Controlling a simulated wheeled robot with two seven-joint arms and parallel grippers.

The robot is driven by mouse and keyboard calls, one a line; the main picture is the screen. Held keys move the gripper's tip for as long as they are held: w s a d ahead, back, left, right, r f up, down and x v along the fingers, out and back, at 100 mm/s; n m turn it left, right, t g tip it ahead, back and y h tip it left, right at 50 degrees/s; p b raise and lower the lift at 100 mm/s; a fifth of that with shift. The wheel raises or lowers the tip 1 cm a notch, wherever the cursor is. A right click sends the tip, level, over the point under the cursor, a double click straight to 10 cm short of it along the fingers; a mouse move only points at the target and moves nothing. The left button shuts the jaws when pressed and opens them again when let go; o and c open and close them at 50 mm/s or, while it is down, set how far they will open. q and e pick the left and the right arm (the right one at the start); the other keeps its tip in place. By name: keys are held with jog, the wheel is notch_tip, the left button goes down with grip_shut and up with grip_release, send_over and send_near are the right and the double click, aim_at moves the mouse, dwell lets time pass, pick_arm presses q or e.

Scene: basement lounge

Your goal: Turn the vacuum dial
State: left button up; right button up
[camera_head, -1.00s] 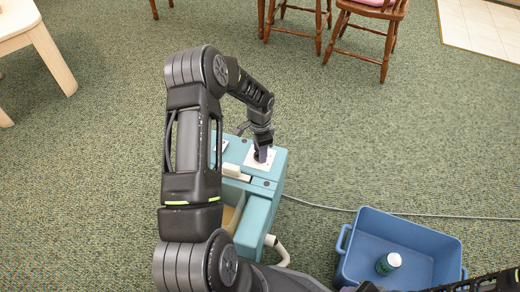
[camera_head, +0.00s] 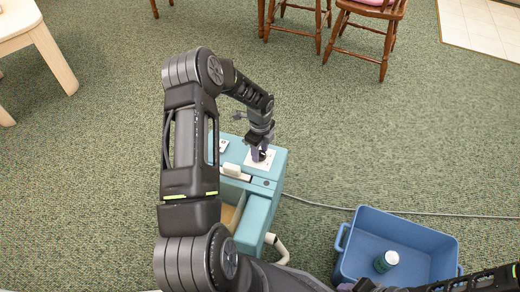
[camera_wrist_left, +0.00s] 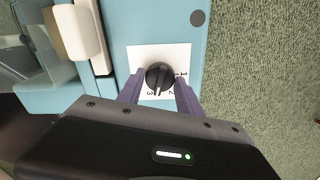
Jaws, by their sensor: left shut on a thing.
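The vacuum (camera_head: 257,213) is a teal box-shaped machine standing on the carpet. On its top is a white label plate (camera_wrist_left: 181,53) with numbers, and the black round dial (camera_wrist_left: 160,76) sits on it. My left gripper (camera_head: 261,154) points down at the plate from above. In the left wrist view, its two purple fingers (camera_wrist_left: 160,92) stand on either side of the dial and are shut on it. The arm hides part of the vacuum in the head view.
A blue bin (camera_head: 353,266) with a green can (camera_head: 386,261) in it stands right of the vacuum. A grey cord (camera_head: 318,206) runs right across the carpet. Wooden chairs (camera_head: 357,27) and a pale table (camera_head: 50,58) are farther back. Carpet between is clear.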

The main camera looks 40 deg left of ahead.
pick_arm(q)
jog(key=shift+m, duration=1.4)
jog(key=o, duration=1.4)
jog(key=shift+c, duration=0.2)
notch_tip(320, 180, up, 8)
jog(key=shift+f+p, duration=0.1)
jog(key=shift+p, duration=1.05)
